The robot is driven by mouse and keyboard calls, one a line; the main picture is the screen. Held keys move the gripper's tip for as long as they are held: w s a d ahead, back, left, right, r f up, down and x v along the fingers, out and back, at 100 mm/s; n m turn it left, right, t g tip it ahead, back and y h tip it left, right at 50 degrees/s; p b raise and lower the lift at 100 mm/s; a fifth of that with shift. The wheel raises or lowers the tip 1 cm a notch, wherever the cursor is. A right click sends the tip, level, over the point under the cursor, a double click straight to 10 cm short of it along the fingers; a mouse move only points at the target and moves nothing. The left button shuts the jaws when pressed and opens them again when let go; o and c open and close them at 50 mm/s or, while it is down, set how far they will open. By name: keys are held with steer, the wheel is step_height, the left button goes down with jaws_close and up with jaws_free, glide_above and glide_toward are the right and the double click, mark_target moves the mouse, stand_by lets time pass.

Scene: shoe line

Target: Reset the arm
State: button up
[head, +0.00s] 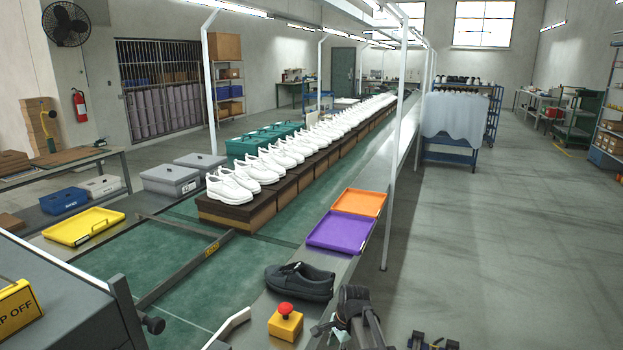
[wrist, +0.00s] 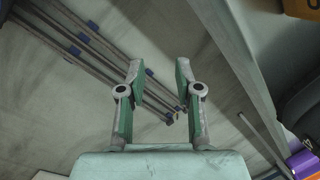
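My gripper (wrist: 158,78) shows in the wrist view with its two green-padded fingers spread apart. Nothing is between them, so it is open and empty. It hangs over the floor beside the line, with the line's edge to the right in that view. In the head view dark machine parts (head: 352,318) show at the bottom, right of the yellow box with the red button; I cannot make out the fingers there.
A black shoe (head: 300,281), the yellow button box (head: 286,323), a purple tray (head: 340,232) and an orange tray (head: 359,203) are along the line's near edge. White shoes (head: 232,184) stand on boxes on the belt. A post (head: 395,160) rises beside it.

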steer(key=s+d+f+n+h, duration=0.1)
steer(key=s+d+f+n, duration=0.25)
steer(key=s, duration=0.35)
steer(key=s+d+f+n+g, duration=0.1)
steer(key=s+d+f+n, duration=0.2)
steer(key=s+n, duration=0.25)
steer(key=s+d+f+n+h, duration=0.1)
steer(key=s+d+f+n, duration=0.25)
steer(key=s, duration=0.35)
steer(key=s+f+g, duration=0.3)
steer(key=s+f, duration=0.6)
steer(key=s, duration=0.5)
steer(key=s+f+g, duration=0.3)
steer(key=s+f, duration=0.6)
steer(key=s, duration=0.5)
steer(key=shift+s+a+f+g, duration=0.15)
steer(key=shift+s+a+g, duration=0.1)
steer(key=shift+g, duration=0.15)
